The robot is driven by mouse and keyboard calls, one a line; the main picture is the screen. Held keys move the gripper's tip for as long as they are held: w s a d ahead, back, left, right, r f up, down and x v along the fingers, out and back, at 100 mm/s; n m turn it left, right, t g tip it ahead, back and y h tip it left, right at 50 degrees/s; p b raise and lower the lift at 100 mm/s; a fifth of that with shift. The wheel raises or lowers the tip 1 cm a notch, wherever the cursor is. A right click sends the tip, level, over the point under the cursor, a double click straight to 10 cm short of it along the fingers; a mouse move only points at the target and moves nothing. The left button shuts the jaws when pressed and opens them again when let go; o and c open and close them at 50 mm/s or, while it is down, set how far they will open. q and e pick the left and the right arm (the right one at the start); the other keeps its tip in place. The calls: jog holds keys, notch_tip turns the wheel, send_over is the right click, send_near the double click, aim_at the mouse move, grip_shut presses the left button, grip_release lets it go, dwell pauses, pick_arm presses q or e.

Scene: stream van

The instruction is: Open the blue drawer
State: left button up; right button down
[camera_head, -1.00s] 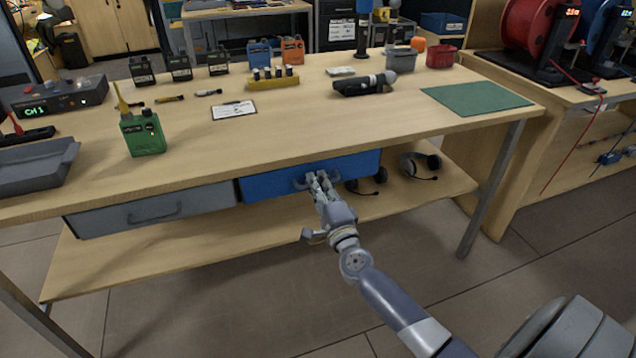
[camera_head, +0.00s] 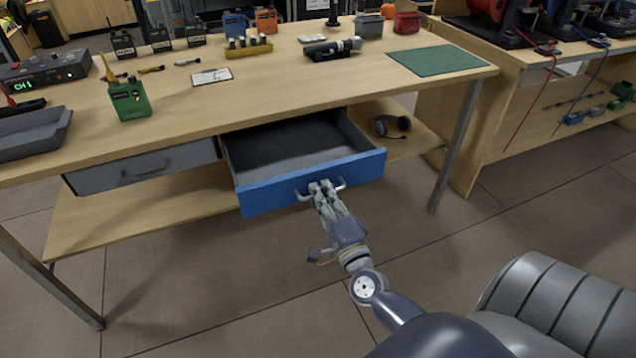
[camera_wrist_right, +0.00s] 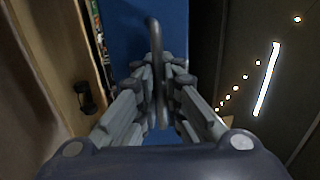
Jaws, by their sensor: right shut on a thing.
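The blue drawer (camera_head: 312,181) stands pulled out from under the wooden table in the head view. Its dark grey inside (camera_head: 290,143) shows and looks empty. A grey bar handle (camera_head: 303,196) is on its front. My right gripper (camera_head: 322,187) is shut on this handle. In the right wrist view, the handle (camera_wrist_right: 154,40) runs between the fingers of my right gripper (camera_wrist_right: 159,75), with the blue front (camera_wrist_right: 128,28) behind it. My left gripper is not in view.
A grey drawer (camera_head: 143,168) to the left is shut. A headset (camera_head: 392,125) lies on the lower shelf. The floor in front is clear.

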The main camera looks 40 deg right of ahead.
jog(key=shift+s+a+f, duration=0.1)
jog(key=shift+s+a, duration=0.05)
jog(key=shift+s, duration=0.3)
jog(key=c, duration=2)
grip_release()
jog(key=v, duration=1.2)
